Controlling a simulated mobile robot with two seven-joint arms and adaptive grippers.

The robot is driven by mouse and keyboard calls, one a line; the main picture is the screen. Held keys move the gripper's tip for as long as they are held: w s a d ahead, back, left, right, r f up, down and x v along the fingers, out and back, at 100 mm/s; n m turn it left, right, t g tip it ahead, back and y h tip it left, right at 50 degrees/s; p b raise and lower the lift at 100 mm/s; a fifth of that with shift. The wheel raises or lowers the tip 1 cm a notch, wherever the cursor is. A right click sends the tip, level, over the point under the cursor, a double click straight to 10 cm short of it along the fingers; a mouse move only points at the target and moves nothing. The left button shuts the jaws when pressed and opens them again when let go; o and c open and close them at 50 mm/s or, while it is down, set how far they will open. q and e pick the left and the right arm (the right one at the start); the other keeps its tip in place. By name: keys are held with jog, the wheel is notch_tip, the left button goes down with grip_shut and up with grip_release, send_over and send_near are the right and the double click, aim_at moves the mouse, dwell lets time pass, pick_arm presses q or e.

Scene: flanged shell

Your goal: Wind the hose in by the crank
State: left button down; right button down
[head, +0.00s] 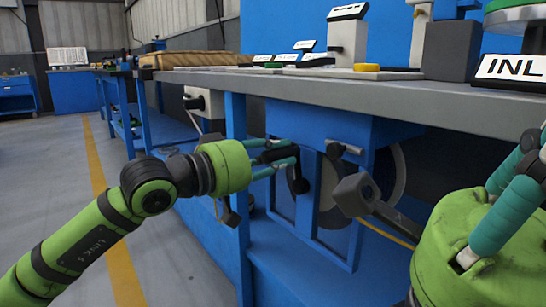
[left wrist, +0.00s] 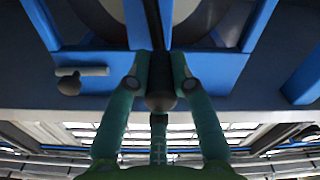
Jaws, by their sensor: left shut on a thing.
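The hose reel's drum (head: 334,205) sits inside a blue frame (head: 350,132) under the bench, partly hidden by the frame's posts. The crank (head: 300,182) is dark and stands at the front of the reel. My left gripper (head: 292,160) comes in from the left and is shut on the crank's dark handle. In the left wrist view the crank (left wrist: 153,22) runs up from the handle between the teal fingers (left wrist: 160,82). My right gripper (head: 520,190) is at the right edge, with its teal fingers cut off by the frame. A thin orange hose (head: 388,234) shows low at the reel.
The grey bench top (head: 330,84) overhangs the reel closely. A T-shaped handle (head: 344,149) sticks out right of my left gripper. A dark grey block on a bar (head: 356,195) juts out between my two grippers. The floor at the left is open.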

pick_arm(q)
jog(key=shift+s+d+r, duration=0.25)
jog(key=shift+s+r, duration=0.1)
jog(key=c, duration=1.2)
grip_release()
jog(key=shift+o, duration=0.6)
jog(key=shift+w+a+f, duration=0.1)
jog(key=shift+f, duration=0.05)
jog(key=shift+a, duration=0.2)
jog(key=v, duration=1.1)
jog(key=shift+s, duration=0.3)
jog(key=shift+a, duration=0.15)
